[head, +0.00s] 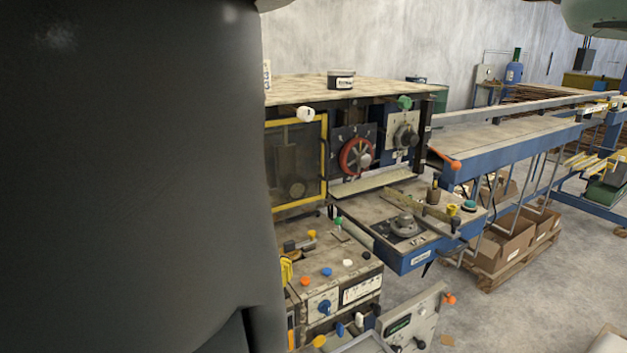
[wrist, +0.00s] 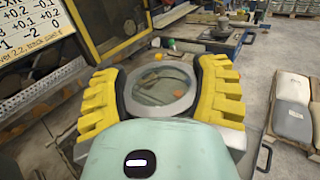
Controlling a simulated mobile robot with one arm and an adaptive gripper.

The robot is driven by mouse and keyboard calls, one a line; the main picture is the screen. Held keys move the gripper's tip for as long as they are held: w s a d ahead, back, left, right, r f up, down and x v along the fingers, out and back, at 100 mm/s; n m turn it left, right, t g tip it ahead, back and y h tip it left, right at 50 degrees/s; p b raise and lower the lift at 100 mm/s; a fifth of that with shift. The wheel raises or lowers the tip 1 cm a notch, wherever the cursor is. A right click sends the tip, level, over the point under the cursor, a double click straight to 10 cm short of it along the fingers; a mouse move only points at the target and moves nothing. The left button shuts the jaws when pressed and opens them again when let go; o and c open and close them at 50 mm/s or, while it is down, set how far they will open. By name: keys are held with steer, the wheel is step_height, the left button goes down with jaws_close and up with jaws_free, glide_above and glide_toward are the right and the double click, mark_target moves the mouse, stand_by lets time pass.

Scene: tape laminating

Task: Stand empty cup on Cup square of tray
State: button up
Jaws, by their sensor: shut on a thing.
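My gripper (wrist: 160,88) shows in the wrist view, its two ridged yellow fingers on either side of a round, see-through thing with a grey rim. This looks like the empty cup (wrist: 158,110), and the fingers are shut on it. Its rim faces the camera, and a worn surface with an orange spot shows through its middle. I cannot make out the tray or its Cup square in either view. My gripper and the cup do not show in the head view.
In the head view, a machine with a red handwheel (head: 356,155) stands beyond a control box (head: 335,285) with coloured knobs. A blue-edged conveyor (head: 500,145) runs right, with cardboard boxes (head: 505,245) below. In the wrist view, a sign (wrist: 35,35) is upper left and pale sacks (wrist: 293,88) lie right.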

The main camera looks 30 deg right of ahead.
steer(key=s+d+f+m+g+h+b, duration=0.1)
steer(key=s+f+m+g+b, duration=0.3)
steer(key=f+b, duration=0.65)
steer(key=s+d+f+m+g+h+b, duration=0.1)
steer(key=s+f+m+g+h+b, duration=0.15)
steer(key=s+f+g+b, duration=0.6)
steer(key=s+d+f+m+g+h+b, duration=0.15)
steer(key=f+m+b, duration=0.25)
steer(key=f+b, duration=0.8)
steer(key=shift+g+y, duration=0.4)
steer(key=shift+g, duration=0.1)
steer(key=w+d, duration=0.2)
steer(key=d, duration=0.2)
steer(key=w+d+f+p, duration=0.1)
steer(key=w+d, duration=0.2)
steer(key=d, duration=0.1)
steer(key=w+d+f+p, duration=0.1)
steer(key=w+d, duration=0.1)
steer(key=d, duration=0.2)
steer(key=shift+w+d+f, duration=0.1)
steer(key=shift+w+d, duration=0.15)
steer(key=shift+w+d+f, duration=0.1)
steer(key=shift+d+f, duration=0.05)
steer(key=shift+d, duration=0.05)
steer(key=shift+w+a+f, duration=0.1)
steer(key=shift+f, duration=1.5)
steer(key=shift+f, duration=0.2)
steer(key=o, duration=1.4)
steer(key=shift+r, duration=0.2)
